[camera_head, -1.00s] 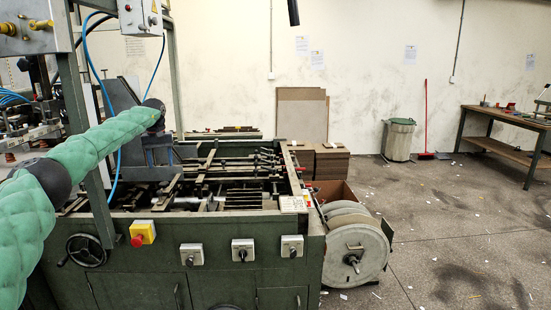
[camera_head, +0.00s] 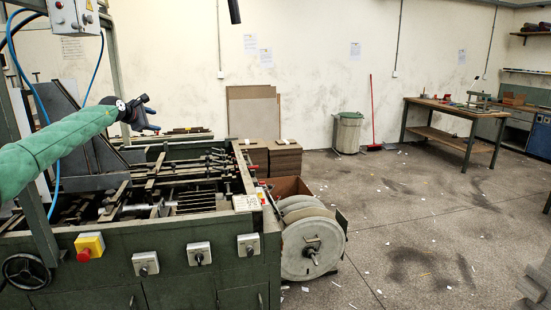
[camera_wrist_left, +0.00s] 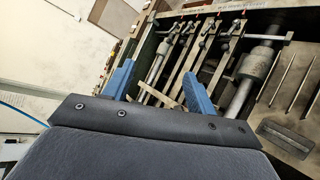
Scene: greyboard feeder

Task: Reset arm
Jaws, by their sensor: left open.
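My left arm, in a green quilted sleeve, comes in from the left in the head view. My left gripper (camera_head: 146,114) is above the back left part of the green feeder machine (camera_head: 165,262). In the left wrist view its two blue fingers (camera_wrist_left: 160,90) stand wide apart with nothing between them. Beyond them are the machine's metal rods and bars (camera_wrist_left: 185,62). I cannot tell the exact gap between the fingers and the rods. My right gripper is not in view.
A grey reel (camera_head: 313,248) sits at the machine's right end. Stacked greyboard (camera_head: 284,158) and a bin (camera_head: 348,133) stand by the wall. A wooden workbench (camera_head: 455,109) is at the back right. The floor (camera_head: 420,225) between is mostly clear, with scraps.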

